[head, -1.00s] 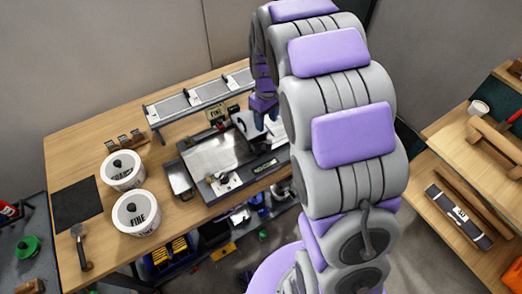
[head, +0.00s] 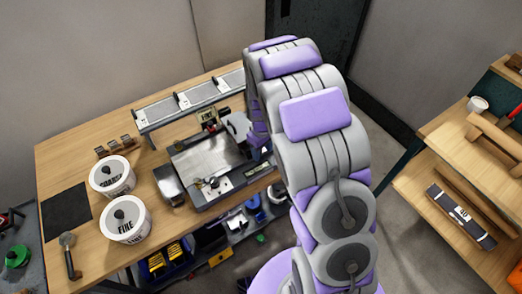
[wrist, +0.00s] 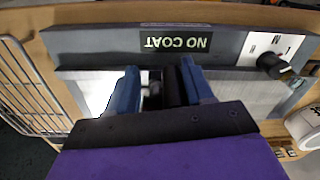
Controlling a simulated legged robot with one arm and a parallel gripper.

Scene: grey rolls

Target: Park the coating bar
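The coating machine (head: 212,160) stands on the wooden bench, with a bright metal plate and a dark front rail. In the wrist view its rail (wrist: 240,47) carries an upside-down "NO COAT" label (wrist: 176,43) and a black knob (wrist: 272,66). My gripper (wrist: 160,85) is over the machine, its two blue fingers apart. A small grey shape and a dark strip show between them; I cannot tell whether they are touched. In the head view my arm mostly hides the gripper at the machine's right end. I cannot make out the coating bar for certain.
White tubs marked coarse (head: 112,176) and fine (head: 125,219) stand left of the machine. A long raised rack (head: 188,100) runs behind it. A black mat (head: 66,212) and a handled tool (head: 69,255) lie at the left. Shelves (head: 465,215) stand at the right.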

